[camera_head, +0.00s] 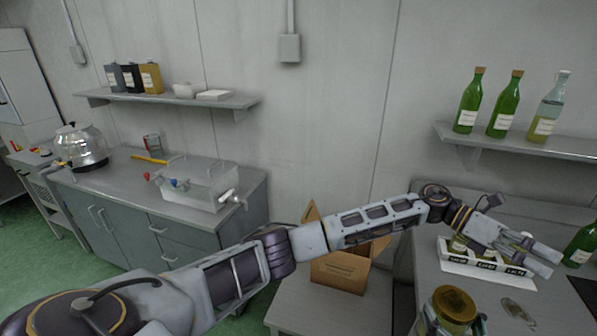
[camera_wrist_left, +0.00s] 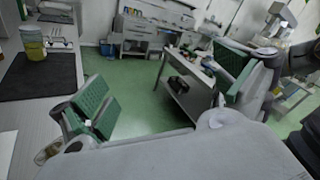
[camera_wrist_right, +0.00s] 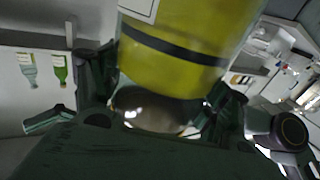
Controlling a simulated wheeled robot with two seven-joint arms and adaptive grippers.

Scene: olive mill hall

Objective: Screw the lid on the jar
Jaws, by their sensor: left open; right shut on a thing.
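The jar (camera_head: 455,304) stands near the bottom of the head view, with an amber round top and clear glass sides. In the right wrist view the jar (camera_wrist_right: 175,60) fills the upper middle, with yellow contents, a dark band and part of a white label. My right gripper (camera_wrist_right: 160,105) is shut on the jar, its fingers on either side; it is mostly hidden in the head view. A flat round greyish disc (camera_head: 520,311), perhaps the lid, lies on the counter right of the jar. My left gripper (camera_head: 548,262) is open and empty above the counter, beyond the disc.
A white tray (camera_head: 460,270) with small labelled containers stands behind and under my left gripper. A dark mat (camera_wrist_left: 40,78) and another yellow jar (camera_wrist_left: 33,46) show in the left wrist view. A green bottle (camera_head: 582,245) stands at right; an open cardboard box (camera_head: 340,273) is left of the counter.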

